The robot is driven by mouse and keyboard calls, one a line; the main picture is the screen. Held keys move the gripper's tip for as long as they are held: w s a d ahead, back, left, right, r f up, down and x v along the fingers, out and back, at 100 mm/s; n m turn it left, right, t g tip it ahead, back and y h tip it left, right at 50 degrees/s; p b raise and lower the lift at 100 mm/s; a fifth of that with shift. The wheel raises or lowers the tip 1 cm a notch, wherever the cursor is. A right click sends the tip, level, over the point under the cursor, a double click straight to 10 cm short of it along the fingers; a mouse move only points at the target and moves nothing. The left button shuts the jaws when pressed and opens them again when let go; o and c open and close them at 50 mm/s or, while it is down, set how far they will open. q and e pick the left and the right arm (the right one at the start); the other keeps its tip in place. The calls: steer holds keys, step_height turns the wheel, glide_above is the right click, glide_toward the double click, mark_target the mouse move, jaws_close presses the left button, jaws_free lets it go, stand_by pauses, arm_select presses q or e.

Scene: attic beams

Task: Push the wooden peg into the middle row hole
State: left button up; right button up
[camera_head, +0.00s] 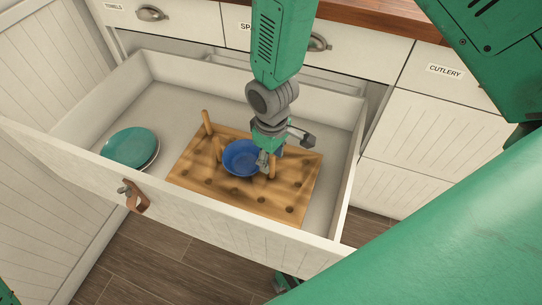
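A wooden pegboard (220,191) with dark holes lies in the open drawer. One wooden peg (207,122) stands at its back left, and a second peg (218,149) stands just in front of it. A third peg (272,168) stands upright right of the blue bowl (240,160), close to the fingertips of my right gripper (267,160). The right gripper points down over the board at the bowl's right side and hides part of the bowl. Whether its fingers are closed on the third peg is unclear. My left gripper does not show.
Stacked plates (130,147), a teal one on top, lie at the left of the drawer (225,221). The drawer walls surround the board, and its front has a brown leather pull (134,197). A drawer labelled CUTLERY (443,71) is at the right. The board's front part is clear.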

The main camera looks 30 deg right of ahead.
step_height(320, 180, up, 11)
steer(key=shift+r, duration=0.45)
stand_by(0.4)
